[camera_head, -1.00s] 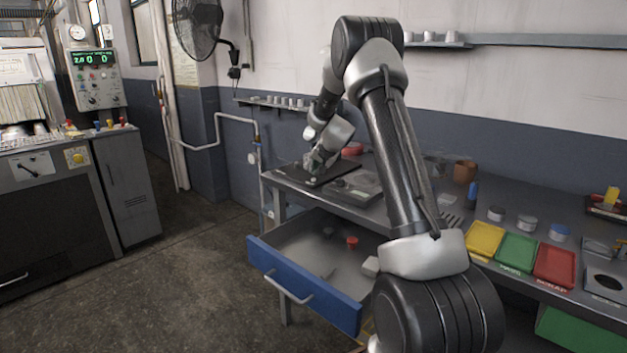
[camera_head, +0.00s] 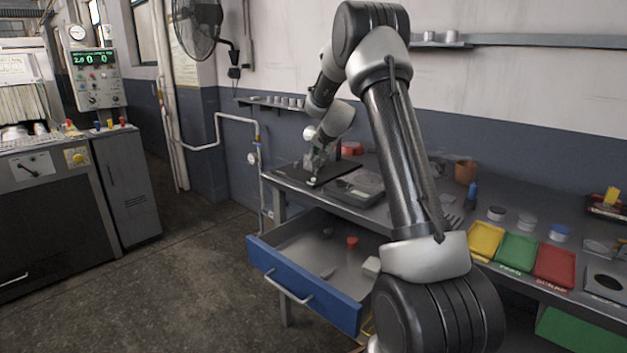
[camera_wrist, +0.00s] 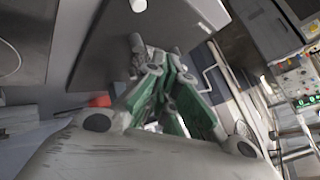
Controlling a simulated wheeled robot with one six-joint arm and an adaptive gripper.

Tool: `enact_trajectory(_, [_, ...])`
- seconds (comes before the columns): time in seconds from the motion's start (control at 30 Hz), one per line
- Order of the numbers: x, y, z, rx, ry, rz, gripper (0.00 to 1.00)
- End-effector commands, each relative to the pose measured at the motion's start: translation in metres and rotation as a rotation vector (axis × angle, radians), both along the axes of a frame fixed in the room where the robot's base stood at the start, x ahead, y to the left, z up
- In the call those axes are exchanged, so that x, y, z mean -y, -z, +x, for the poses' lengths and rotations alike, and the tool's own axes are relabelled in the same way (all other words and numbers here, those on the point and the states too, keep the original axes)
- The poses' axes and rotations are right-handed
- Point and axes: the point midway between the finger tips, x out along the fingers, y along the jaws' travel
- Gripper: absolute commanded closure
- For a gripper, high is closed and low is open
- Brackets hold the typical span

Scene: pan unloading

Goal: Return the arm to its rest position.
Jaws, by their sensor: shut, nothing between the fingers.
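My gripper (camera_head: 314,180) is at the back left of the workbench, low over a dark flat plate (camera_head: 336,171). In the wrist view the fingers of my gripper (camera_wrist: 150,45) are drawn together with nothing between them. The dark plate (camera_wrist: 110,60) fills the upper middle of that view, behind the fingertips. Whether the fingertips touch the plate I cannot tell. My arm rises from the right front, bends high and comes down to the bench.
A blue-fronted drawer (camera_head: 305,288) stands open below the bench, with a red-capped item (camera_head: 352,242) inside. Yellow (camera_head: 484,241), green (camera_head: 517,252) and red (camera_head: 554,266) trays sit at right. A brown cup (camera_head: 465,171) stands behind my arm. The floor at left is clear.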

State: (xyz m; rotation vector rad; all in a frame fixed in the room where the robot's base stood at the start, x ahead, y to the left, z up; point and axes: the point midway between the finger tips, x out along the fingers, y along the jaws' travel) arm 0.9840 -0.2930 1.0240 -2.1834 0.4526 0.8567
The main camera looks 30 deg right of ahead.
Motion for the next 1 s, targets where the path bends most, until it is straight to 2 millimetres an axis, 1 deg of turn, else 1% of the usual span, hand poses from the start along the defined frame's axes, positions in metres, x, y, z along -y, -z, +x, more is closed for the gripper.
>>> enact_trajectory(0.6, [0.000,0.001,0.000,-0.001,-0.003,-0.002,1.00])
enact_trajectory(0.67, [-0.003,0.004,-0.003,-0.021,-0.021,-0.001,1.00])
enact_trajectory(0.77, [-0.012,0.024,-0.022,-0.105,-0.079,0.000,1.00])
enact_trajectory(0.83, [-0.020,0.045,-0.044,-0.186,-0.124,0.002,1.00])
enact_trajectory(0.87, [-0.024,0.053,-0.057,-0.225,-0.146,0.001,1.00])
enact_trajectory(0.9, [-0.030,0.058,-0.077,-0.276,-0.180,0.001,1.00])
enact_trajectory(0.97, [-0.040,0.057,-0.111,-0.347,-0.236,-0.005,1.00])
enact_trajectory(1.0, [-0.048,0.051,-0.133,-0.387,-0.275,-0.013,1.00])
